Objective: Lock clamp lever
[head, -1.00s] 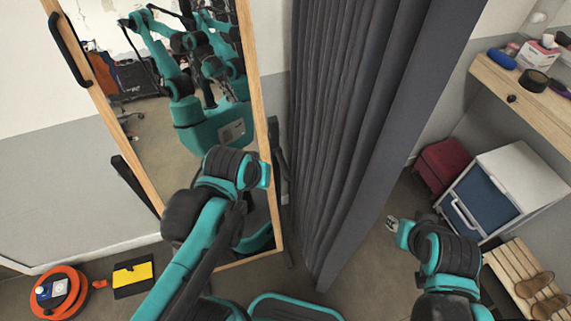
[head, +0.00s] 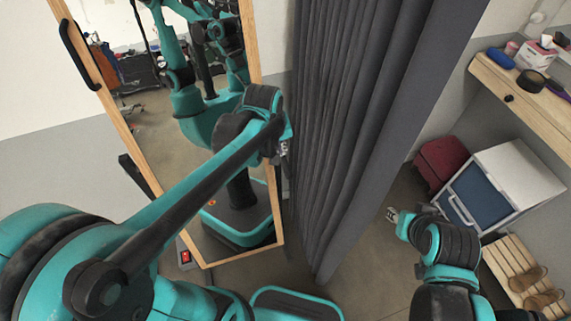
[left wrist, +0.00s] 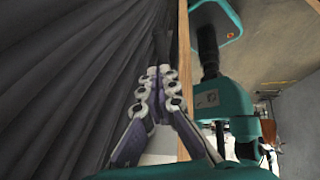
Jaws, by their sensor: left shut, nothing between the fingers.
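The tall mirror (head: 165,115) with a wooden frame stands left of the curtain, with black stand parts at its sides. My left gripper (head: 283,150) is at the right edge of the frame. In the left wrist view my left gripper (left wrist: 159,72) is shut and empty, its fingertips together between the curtain and the wooden frame edge (left wrist: 184,60). I cannot tell whether they touch the frame. I cannot make out a clamp lever in either view; the wrist may hide it. My right gripper (head: 392,214) is low at the right, too small to tell its state.
A dark grey curtain (head: 340,120) hangs close to the right of the mirror. A white cabinet with a blue front (head: 482,196), a red stool (head: 438,162), a slatted rack (head: 515,265) with shoes and a wooden shelf (head: 525,95) stand at the right.

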